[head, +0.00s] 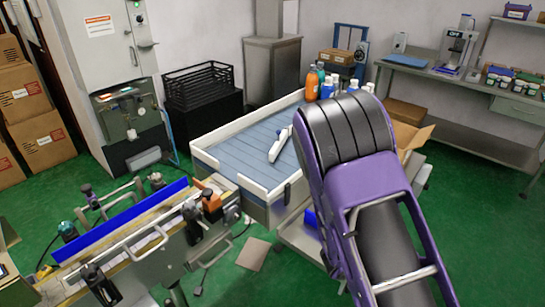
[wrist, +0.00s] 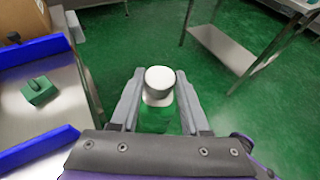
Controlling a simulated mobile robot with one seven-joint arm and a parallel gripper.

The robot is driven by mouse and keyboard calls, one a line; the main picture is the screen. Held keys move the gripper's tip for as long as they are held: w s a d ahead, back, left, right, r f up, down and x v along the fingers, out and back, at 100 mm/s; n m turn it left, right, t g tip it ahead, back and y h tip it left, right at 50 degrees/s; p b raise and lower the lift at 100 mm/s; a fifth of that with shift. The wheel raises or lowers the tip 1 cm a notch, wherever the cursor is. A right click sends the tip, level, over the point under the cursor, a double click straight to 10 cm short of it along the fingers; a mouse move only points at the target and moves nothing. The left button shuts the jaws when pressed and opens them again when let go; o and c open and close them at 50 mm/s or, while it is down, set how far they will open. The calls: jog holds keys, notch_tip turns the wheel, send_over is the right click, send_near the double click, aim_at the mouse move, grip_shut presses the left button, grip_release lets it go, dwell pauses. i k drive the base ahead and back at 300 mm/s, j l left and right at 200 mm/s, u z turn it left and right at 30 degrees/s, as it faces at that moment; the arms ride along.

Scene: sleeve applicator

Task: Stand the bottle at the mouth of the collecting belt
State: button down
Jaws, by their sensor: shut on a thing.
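In the wrist view my gripper (wrist: 160,100) is shut on a bottle (wrist: 158,121) with a white cap (wrist: 159,80). One grey finger is on each side of the bottle. In the head view my purple arm hides the gripper and the bottle. A wide blue-grey slatted bed (head: 240,137) with white side rails, apparently the collecting belt, lies left of my arm. Its mouth cannot be made out surely.
Several orange, blue and white bottles (head: 326,88) stand at the bed's far end. A narrow machine line (head: 125,240) is at lower left. In the wrist view a steel surface (wrist: 52,112) with blue rails and a green block (wrist: 39,91) is left; a metal table (wrist: 226,50) stands right.

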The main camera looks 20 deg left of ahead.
aim_at(244, 169)
jog(key=k+j, duration=0.15)
jog(key=j, duration=0.2)
jog(key=k+j, duration=0.15)
jog(key=j, duration=0.2)
jog(key=k+j, duration=0.15)
jog(key=j, duration=0.2)
